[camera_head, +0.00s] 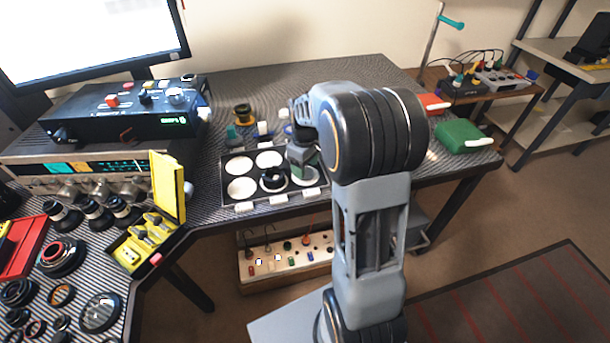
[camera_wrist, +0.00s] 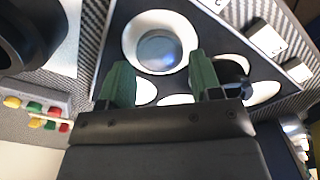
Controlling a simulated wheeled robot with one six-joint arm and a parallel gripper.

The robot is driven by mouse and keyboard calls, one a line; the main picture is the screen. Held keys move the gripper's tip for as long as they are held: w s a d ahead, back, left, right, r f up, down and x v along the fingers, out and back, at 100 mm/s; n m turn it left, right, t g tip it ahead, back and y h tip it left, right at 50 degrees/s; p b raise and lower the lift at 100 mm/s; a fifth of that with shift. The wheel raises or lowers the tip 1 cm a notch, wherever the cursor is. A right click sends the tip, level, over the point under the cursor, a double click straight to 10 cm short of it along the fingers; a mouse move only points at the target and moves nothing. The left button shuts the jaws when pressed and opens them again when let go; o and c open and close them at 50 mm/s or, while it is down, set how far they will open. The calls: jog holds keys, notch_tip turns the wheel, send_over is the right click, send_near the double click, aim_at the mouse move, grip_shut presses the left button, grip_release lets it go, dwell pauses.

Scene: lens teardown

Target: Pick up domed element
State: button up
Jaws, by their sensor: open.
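The domed element (camera_wrist: 160,50) looks like a grey-blue, glassy round piece. It sits in a white round well of the black tray (camera_wrist: 112,40). My gripper (camera_wrist: 161,66) is open, with its two green fingers apart on either side of the near part of that well. Nothing is between the fingers' grip, and they do not visibly touch the element. I cannot tell the fingertips' exact height above the element.
A black ring (camera_head: 272,180) sits in the neighbouring well, close to one finger. Small white labels line the tray's front edge. A yellow open case (camera_head: 167,187) and several lens parts lie to the left. A green pouch (camera_head: 460,136) lies right. Small bottles stand behind the tray.

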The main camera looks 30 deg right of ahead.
jog(key=shift+f, duration=1.1)
jog(key=shift+c, duration=0.2)
jog(key=c, duration=0.5)
jog(key=shift+c, duration=0.2)
jog(key=shift+r, duration=0.15)
